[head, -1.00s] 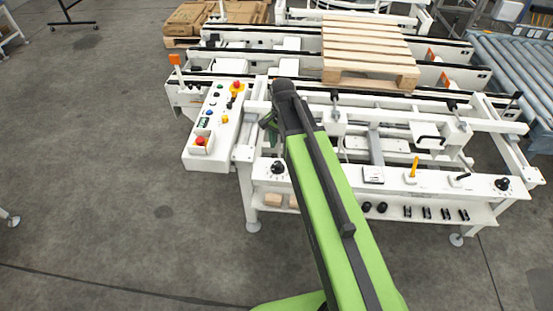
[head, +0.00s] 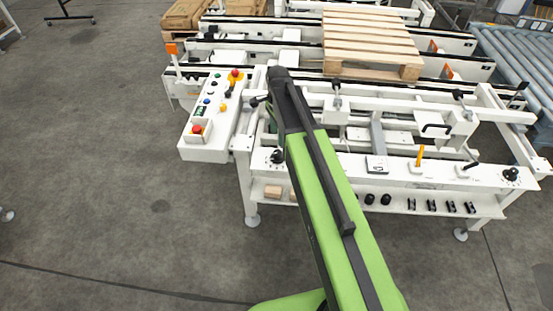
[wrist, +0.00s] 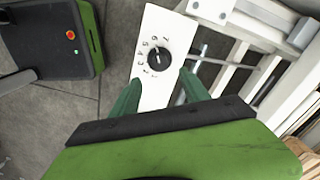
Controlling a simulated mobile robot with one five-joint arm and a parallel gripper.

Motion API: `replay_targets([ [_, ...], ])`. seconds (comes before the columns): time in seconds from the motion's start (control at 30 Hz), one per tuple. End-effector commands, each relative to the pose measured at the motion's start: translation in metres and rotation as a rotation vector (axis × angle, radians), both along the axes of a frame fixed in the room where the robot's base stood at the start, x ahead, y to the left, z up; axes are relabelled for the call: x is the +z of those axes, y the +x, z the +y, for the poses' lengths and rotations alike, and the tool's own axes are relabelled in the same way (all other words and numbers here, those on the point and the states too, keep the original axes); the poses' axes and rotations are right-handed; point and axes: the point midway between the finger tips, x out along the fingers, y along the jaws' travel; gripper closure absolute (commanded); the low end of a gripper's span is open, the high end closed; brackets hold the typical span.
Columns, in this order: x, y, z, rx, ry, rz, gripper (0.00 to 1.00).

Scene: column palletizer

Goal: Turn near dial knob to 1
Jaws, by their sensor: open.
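The near dial knob is a black round knob (head: 277,157) at the left end of the white front rail in the head view, partly beside my arm. In the wrist view the knob (wrist: 159,59) sits on a white plate, with numbers printed around it and a pale mark on its face. I cannot tell surely which number the mark points to. My gripper (wrist: 159,77) shows two green fingers spread apart, their tips just below and either side of the knob. The fingers look empty, and contact with the knob is not visible. In the head view my arm hides the gripper.
A second black knob (head: 511,174) is at the rail's right end. A yellow lever (head: 419,156) stands between them. A white control box (head: 207,151) with a red button (head: 197,129) is at the left. A wooden pallet (head: 370,42) lies behind. The floor in front is clear.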

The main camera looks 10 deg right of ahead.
Motion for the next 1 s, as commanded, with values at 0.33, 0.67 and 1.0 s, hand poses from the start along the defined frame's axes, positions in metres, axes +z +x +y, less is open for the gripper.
replay_targets([
  [0.33,-0.081,0.0,0.001,0.001,0.0,0.0,0.46],
  [0.67,-0.099,0.0,0.001,0.002,0.0,0.0,0.46],
  [1.0,-0.098,0.0,0.001,0.002,0.0,0.0,0.72],
])
